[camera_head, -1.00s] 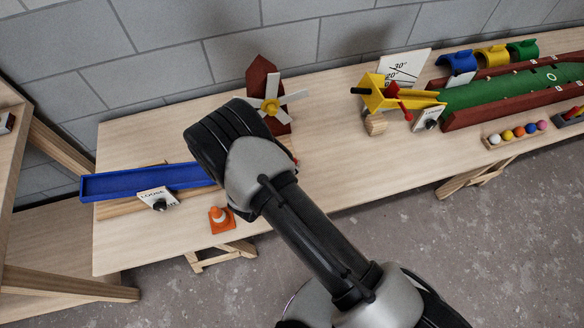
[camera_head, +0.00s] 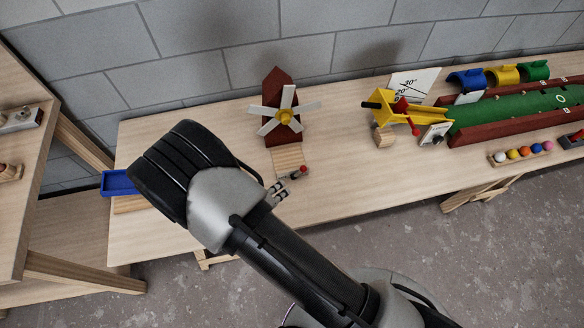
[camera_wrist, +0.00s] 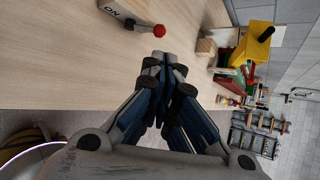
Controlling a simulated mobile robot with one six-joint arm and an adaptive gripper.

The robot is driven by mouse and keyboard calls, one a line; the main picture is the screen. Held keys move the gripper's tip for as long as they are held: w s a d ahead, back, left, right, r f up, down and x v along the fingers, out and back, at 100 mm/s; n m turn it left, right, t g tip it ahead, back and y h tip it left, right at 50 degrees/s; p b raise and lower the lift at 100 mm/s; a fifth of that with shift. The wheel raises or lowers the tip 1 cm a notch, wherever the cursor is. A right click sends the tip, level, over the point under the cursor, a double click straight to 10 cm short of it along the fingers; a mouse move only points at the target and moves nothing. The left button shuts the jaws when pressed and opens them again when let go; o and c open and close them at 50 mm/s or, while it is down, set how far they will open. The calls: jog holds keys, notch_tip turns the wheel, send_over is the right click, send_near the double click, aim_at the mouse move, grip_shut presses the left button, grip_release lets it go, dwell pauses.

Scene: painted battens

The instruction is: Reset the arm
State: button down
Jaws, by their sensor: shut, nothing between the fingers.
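My gripper (camera_wrist: 163,62) is shut and empty in the wrist view, with its fingertips together above the table. In the head view only a part of my gripper (camera_head: 277,192) shows past my arm, near a small switch with a red knob (camera_head: 303,169). That red knob (camera_wrist: 159,30) also shows in the wrist view, just ahead of the fingertips and to the left, on a block marked ON. I cannot tell whether the fingers touch it; they look apart from it. My arm hides part of the table's left side.
A windmill (camera_head: 284,112) stands behind the gripper on the table (camera_head: 345,150). A blue trough (camera_head: 117,183) shows left of my arm. A yellow hopper (camera_head: 400,108), a green lane (camera_head: 510,108) and several coloured balls (camera_head: 521,153) are to the right. A wooden shelf (camera_head: 25,190) stands at far left.

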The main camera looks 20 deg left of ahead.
jog(key=shift+r, duration=0.15)
jog(key=w+d+r+m+g+h, duration=0.2)
jog(key=w+d+r+m+g, duration=0.1)
jog(key=d+r+m, duration=0.8)
jog(key=w+d+r+m+g+h, duration=0.1)
jog(key=w+d+r+m+g, duration=0.15)
jog(key=d+r+m, duration=0.85)
jog(key=s+d+r+m+y, duration=0.3)
jog(key=s+r+m, duration=0.5)
jog(key=m, duration=0.3)
jog(key=s+d+r+m+y, duration=0.3)
jog(key=s+r+m, duration=0.5)
jog(key=m, duration=0.4)
jog(key=shift+d+r, duration=0.45)
jog(key=shift+d, duration=0.4)
